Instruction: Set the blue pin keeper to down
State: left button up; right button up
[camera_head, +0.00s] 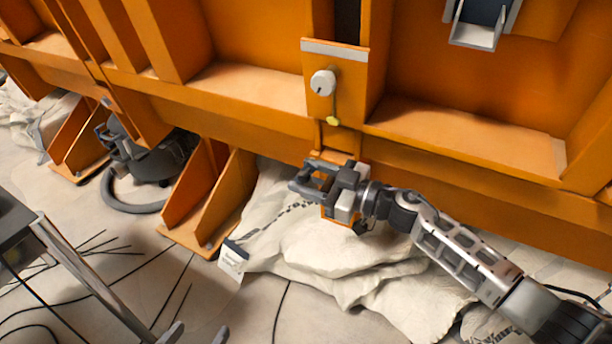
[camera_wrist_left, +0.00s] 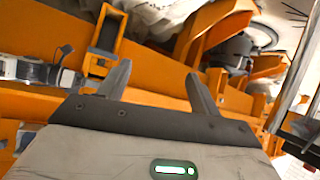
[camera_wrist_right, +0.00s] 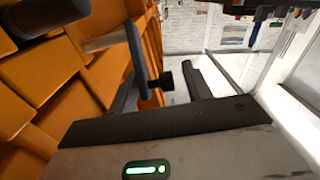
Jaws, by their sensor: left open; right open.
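My right gripper (camera_head: 304,178) is open, in front of the orange wall's lower edge, its fingers pointing left. In the right wrist view, a slate-blue plate (camera_wrist_right: 136,52) with a black knob (camera_wrist_right: 160,82) shows at the open fingers (camera_wrist_right: 160,85); a pale cylinder joins it. I cannot tell whether this is the blue pin keeper, or whether the fingers touch it. In the head view no clearly blue keeper shows; the gripper may hide it. My left gripper (camera_head: 197,334) is open at the bottom edge; its fingers also show in the left wrist view (camera_wrist_left: 155,80), apart and empty.
Above my right gripper, a white round knob (camera_head: 322,82) and a yellow-tipped lever (camera_head: 332,120) sit on an orange bracket. A grey bracket (camera_head: 475,35) is at top right.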

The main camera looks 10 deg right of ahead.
jog(key=shift+w+a, duration=0.25)
jog(key=shift+a, duration=0.15)
pick_arm(q)
jog(key=shift+r, duration=0.1)
pick_arm(e)
jog(key=shift+c, duration=0.3)
